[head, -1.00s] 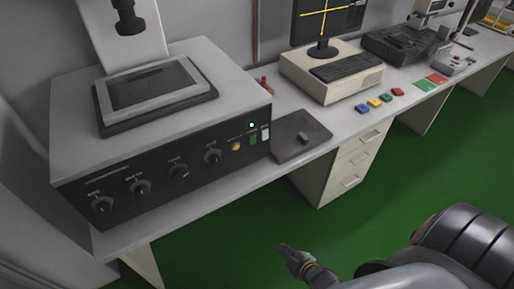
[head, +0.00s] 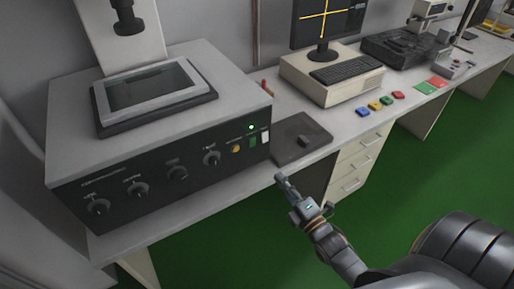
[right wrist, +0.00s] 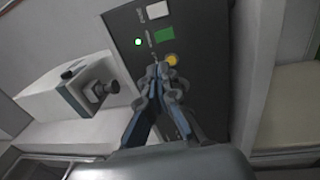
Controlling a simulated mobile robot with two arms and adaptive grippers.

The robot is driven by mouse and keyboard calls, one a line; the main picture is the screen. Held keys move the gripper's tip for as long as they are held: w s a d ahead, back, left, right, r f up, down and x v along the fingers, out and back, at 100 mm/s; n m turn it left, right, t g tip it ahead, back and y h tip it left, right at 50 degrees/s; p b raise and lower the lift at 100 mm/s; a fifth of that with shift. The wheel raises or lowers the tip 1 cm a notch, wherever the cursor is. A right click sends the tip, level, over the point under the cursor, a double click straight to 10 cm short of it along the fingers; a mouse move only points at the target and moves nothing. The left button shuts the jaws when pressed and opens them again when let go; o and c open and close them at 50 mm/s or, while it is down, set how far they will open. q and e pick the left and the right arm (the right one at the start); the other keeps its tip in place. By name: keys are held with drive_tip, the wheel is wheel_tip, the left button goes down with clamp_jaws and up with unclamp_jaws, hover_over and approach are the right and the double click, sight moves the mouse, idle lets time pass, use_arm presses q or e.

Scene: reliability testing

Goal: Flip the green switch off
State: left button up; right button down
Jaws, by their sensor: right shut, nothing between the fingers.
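The green switch (head: 252,141) is on the right end of the dark front panel of the machine (head: 160,170). A lit green lamp (head: 251,127) is just above it, with a white switch (head: 265,136) to its right and a yellow button (head: 236,149) to its left. My right gripper (head: 281,180) is shut and empty, in front of the bench edge, below and right of the switch, apart from it. In the right wrist view, the green switch (right wrist: 164,34) shows unobstructed beyond the shut fingertips (right wrist: 163,70), near the yellow button (right wrist: 172,59). My left gripper is not in view.
A dark pad (head: 300,140) with a small block lies right of the machine. Coloured buttons (head: 375,106) and a computer with a keyboard (head: 345,72) stand farther along the bench. A drawer unit (head: 352,170) is under it. The green floor in front is open.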

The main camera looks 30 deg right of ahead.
sight(252, 141)
drive_tip(key=w, duration=0.4)
drive_tip(key=w+r+p, duration=0.1)
drive_tip(key=w, duration=0.3)
drive_tip(key=w+p, duration=0.1)
drive_tip(key=w, duration=0.3)
drive_tip(key=shift+w+a+r, duration=0.25)
drive_tip(key=shift+r, duration=0.05)
drive_tip(key=shift+w+p, duration=0.35)
drive_tip(key=shift+w, duration=0.3)
drive_tip(key=shift+w+r+g+p, duration=0.3)
drive_tip(key=shift+r+p, duration=0.2)
drive_tip(key=shift+p, duration=0.5)
drive_tip(key=shift+s+f, duration=0.1)
drive_tip(key=shift+f, duration=0.2)
